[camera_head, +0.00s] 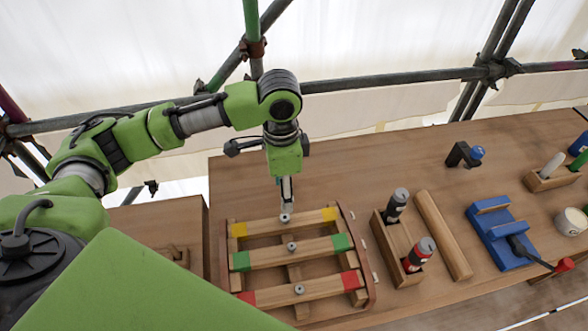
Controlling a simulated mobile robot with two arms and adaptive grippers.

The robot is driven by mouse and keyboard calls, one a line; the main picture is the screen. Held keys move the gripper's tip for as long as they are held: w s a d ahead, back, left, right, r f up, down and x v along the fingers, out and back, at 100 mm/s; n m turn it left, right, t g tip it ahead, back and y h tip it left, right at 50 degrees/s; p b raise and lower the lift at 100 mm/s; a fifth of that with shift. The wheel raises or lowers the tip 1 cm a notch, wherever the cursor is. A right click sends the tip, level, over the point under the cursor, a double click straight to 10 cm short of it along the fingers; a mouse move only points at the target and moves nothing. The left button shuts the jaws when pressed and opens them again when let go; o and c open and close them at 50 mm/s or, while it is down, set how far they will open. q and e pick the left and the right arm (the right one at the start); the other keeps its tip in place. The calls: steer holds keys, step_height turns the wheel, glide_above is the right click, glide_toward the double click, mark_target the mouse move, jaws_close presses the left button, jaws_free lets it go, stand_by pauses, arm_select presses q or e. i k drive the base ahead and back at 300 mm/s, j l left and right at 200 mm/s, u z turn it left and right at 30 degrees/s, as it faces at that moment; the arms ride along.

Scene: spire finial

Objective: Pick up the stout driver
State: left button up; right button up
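Two upright cylindrical handles stand in a wooden holder (383,237) right of centre. The rear one (396,205) is dark with a grey top. The front one (420,254) is black and red with a grey top. They look like tool handles, but I cannot tell which is the stout driver; their lower ends are hidden in the holder. My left gripper (286,203) points down over the yellow-ended bar of a wooden frame, left of the holder and apart from both handles. Its fingers overlap in this view, so their opening is unclear. My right gripper is not in view.
The frame (369,268) has yellow, green and red-ended bars with metal fasteners. A wooden roll (443,235) lies right of the holder. Scaffold pipes (400,80) cross behind the table.

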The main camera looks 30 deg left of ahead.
mark_target(392, 211)
steer(key=k+l, duration=0.5)
steer(key=k, duration=0.2)
steer(key=k+l, duration=0.5)
steer(key=k, duration=0.15)
